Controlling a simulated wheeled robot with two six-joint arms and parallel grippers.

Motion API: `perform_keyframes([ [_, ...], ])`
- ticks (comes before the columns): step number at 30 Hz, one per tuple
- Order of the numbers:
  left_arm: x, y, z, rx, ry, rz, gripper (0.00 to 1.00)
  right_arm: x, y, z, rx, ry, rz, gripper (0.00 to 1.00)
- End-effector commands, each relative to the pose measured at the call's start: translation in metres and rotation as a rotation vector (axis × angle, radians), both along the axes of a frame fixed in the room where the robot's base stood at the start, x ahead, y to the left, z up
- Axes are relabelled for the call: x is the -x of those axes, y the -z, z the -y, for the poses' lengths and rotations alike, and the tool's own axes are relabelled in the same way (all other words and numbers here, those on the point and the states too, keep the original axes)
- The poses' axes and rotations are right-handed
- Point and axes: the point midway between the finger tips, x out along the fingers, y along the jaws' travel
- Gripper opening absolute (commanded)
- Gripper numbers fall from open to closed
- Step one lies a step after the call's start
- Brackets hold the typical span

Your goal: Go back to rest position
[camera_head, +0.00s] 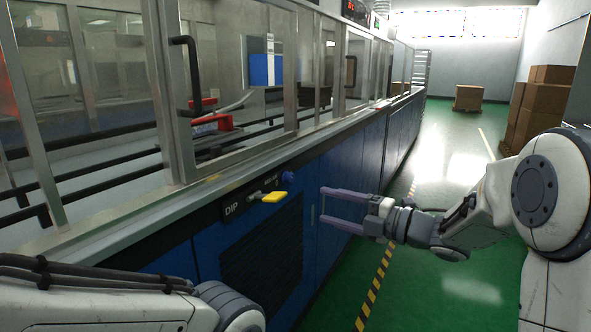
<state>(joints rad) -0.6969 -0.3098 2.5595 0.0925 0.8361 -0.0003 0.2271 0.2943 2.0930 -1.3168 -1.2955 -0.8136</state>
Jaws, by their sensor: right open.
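My right gripper (338,207) comes in from the right with its two purple-grey fingers apart and nothing between them. It points left toward the blue front of the machine, to the right of a yellow handle (274,197) on the DIP panel (232,209). I cannot tell whether its fingertips touch the blue front. My left arm shows as a white link with black cables at the bottom left. The left gripper is out of view.
The long blue machine (330,172) with framed glass doors runs away along the left. A black door handle (187,75) sticks out above the ledge. The green floor (430,275) has a yellow-black stripe. Cardboard boxes (537,110) stand at the far right, another box (468,98) farther back.

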Motion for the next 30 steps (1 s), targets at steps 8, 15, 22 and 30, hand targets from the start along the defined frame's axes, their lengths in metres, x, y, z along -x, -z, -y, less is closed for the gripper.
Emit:
perform_keyframes([
  [8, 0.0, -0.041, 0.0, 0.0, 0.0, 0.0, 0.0, -0.013, -0.037, -0.015, -0.009, 0.135, -0.112, 0.67],
  [15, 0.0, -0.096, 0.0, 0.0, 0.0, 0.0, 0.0, -0.018, -0.081, -0.026, -0.047, 0.339, -0.303, 0.67],
  [22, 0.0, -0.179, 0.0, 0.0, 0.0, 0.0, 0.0, 0.016, -0.125, -0.034, -0.128, 0.64, -0.667, 0.67],
  [30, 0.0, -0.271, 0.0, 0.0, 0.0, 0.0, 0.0, 0.129, -0.152, -0.037, -0.166, 0.983, -1.183, 0.67],
])
